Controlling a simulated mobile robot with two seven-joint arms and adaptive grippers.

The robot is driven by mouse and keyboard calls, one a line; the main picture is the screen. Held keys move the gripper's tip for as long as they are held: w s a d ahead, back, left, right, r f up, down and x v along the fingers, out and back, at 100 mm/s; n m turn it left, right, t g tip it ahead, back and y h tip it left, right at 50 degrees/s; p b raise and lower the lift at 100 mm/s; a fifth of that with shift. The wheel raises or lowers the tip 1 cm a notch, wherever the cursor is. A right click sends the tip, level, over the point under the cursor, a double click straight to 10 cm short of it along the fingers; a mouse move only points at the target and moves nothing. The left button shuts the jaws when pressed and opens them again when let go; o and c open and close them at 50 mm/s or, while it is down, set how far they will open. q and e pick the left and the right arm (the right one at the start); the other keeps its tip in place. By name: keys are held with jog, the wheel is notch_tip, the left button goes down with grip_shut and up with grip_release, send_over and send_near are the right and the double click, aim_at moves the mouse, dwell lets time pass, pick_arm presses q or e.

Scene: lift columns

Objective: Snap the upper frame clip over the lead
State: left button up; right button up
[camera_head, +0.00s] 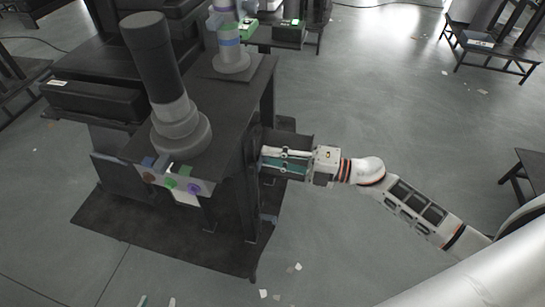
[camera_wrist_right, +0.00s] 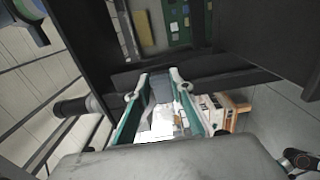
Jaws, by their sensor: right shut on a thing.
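My right gripper (camera_head: 268,158) reaches in from the right to the side of the dark lift-column stand (camera_head: 225,110). In the right wrist view my right gripper (camera_wrist_right: 160,78) has its two teal fingers around a small grey piece (camera_wrist_right: 160,90), and it is shut on it. I cannot tell whether this piece is the upper frame clip. A pale, bright surface (camera_wrist_right: 160,122) shows between the fingers below it. I cannot make out the lead or how it lies in the clip. My left gripper is not in view.
A dark column (camera_head: 155,65) stands on the stand, with a lighter column (camera_head: 229,45) behind it. Dark frame bars (camera_wrist_right: 190,70) lie close beyond the fingertips. The floor (camera_head: 370,90) behind my right arm is mostly open.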

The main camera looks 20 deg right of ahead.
jog(key=o, duration=1.1)
pick_arm(q)
jog(key=shift+f, duration=0.1)
pick_arm(e)
jog(key=shift+a, duration=0.1)
pick_arm(q)
jog(key=shift+s, duration=0.15)
jog(key=shift+f, duration=0.1)
pick_arm(e)
jog(key=v, duration=1.2)
